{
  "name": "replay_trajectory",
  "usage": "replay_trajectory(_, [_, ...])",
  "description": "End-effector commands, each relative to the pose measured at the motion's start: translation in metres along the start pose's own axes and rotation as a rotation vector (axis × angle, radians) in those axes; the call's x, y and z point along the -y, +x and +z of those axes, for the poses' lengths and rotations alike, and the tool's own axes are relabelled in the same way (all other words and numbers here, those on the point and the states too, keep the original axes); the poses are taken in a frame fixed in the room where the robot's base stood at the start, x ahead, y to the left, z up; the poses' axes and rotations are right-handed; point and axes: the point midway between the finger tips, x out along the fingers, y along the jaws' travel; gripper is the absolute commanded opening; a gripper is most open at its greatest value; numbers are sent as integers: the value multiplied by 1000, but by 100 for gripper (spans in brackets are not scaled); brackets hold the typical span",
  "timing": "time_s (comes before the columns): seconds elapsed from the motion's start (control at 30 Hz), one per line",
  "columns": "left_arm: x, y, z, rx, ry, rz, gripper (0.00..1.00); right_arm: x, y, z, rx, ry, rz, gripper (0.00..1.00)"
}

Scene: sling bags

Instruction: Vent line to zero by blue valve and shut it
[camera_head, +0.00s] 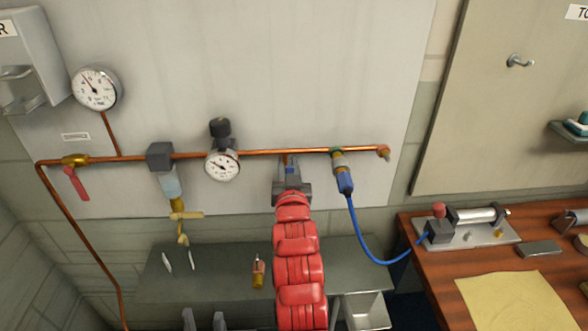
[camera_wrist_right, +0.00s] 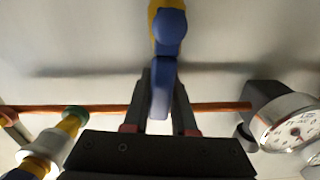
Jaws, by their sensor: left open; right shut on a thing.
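The blue valve shows in the right wrist view as a blue lever (camera_wrist_right: 161,90) below a blue knob and a yellow body. My right gripper (camera_wrist_right: 160,115) is shut on this lever. In the head view my right gripper (camera_head: 290,172) is at the copper pipe (camera_head: 260,152), and its red arm hides most of the valve. The regulator gauge (camera_head: 222,166) hangs left of it; its needle is too small to read surely. The large wall gauge (camera_head: 95,88) has its needle pointing to the upper left. My left gripper (camera_head: 204,320) is open and empty at the bottom edge.
A red-handled valve (camera_head: 76,182) and a filter bowl (camera_head: 170,187) sit on the pipe at left. A blue hose (camera_head: 365,235) runs from a coupling to a device (camera_head: 470,225) on the wooden bench. A grey shelf (camera_head: 210,270) lies below the pipe.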

Motion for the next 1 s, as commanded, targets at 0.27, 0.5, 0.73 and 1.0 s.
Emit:
replay_trajectory(0.27, [0, -5, 1, 0, 0, 0, 50, 7, 0, 4, 5, -106, -1, 0])
replay_trajectory(0.5, [0, -6, 1, 0, 0, 0, 50, 9, 0, 4, 6, -136, -1, 0])
replay_trajectory(0.73, [0, -6, 1, 0, 0, 0, 50, 9, 0, 4, 7, -137, -1, 0])
replay_trajectory(1.0, [0, -6, 1, 0, 0, 0, 50, 9, 0, 3, 5, -135, -1, 53])
